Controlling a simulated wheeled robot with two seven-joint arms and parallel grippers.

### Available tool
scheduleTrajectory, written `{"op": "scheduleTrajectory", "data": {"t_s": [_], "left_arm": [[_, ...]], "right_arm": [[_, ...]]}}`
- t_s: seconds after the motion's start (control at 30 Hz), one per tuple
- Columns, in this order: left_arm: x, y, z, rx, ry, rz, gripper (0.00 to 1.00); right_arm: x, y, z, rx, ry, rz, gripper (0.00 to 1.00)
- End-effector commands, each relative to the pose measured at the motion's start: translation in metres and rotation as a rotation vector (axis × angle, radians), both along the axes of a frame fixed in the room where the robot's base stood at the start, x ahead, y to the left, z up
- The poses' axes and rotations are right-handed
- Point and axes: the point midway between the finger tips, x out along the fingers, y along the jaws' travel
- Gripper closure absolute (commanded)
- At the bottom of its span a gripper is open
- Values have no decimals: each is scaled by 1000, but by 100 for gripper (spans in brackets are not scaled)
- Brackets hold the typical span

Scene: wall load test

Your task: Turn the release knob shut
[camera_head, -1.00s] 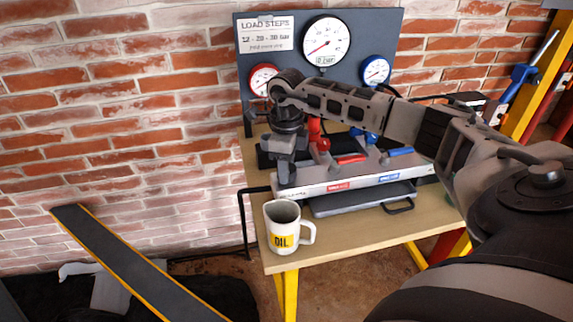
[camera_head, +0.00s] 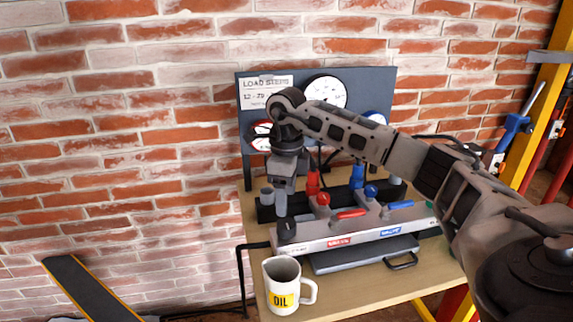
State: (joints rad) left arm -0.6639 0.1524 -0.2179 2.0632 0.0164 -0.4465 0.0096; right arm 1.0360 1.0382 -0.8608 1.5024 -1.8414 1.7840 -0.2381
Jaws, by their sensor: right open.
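A dark round knob (camera_head: 286,229), which looks like the release knob, sits at the left end of the grey pump block (camera_head: 345,238) on the bench. My right gripper (camera_head: 282,213) points down with its fingertips right above or at this knob. It is open, with no object seen between its fingers. I cannot tell whether the fingertips touch the knob or straddle it. The knob's turn position is too small to read. My left gripper is not in view.
A white OIL mug (camera_head: 281,301) stands at the bench's front left, close below the gripper. Red (camera_head: 350,214) and blue (camera_head: 401,205) handles lie right of it. A gauge panel (camera_head: 380,88) stands behind, partly covered by my arm. A brick wall (camera_head: 130,150) closes the back.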

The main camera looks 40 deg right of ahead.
Motion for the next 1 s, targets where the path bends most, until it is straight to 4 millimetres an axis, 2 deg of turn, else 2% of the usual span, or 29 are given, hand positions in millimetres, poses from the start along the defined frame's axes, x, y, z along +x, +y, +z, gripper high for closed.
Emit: {"op": "scheduleTrajectory", "data": {"t_s": [0.03, 0.2, 0.4, 0.6, 1.0], "left_arm": [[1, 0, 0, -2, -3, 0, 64], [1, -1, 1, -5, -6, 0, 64], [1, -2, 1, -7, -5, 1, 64], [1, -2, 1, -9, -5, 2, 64], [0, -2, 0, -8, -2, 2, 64]], "right_arm": [[1, 0, 14, 1, -7, 0, 37], [1, 0, 51, 1, -5, 0, 37], [1, -1, 77, 1, -2, -1, 37], [1, -1, 85, 0, 0, -1, 37], [1, -1, 84, 0, 0, -1, 37]]}}
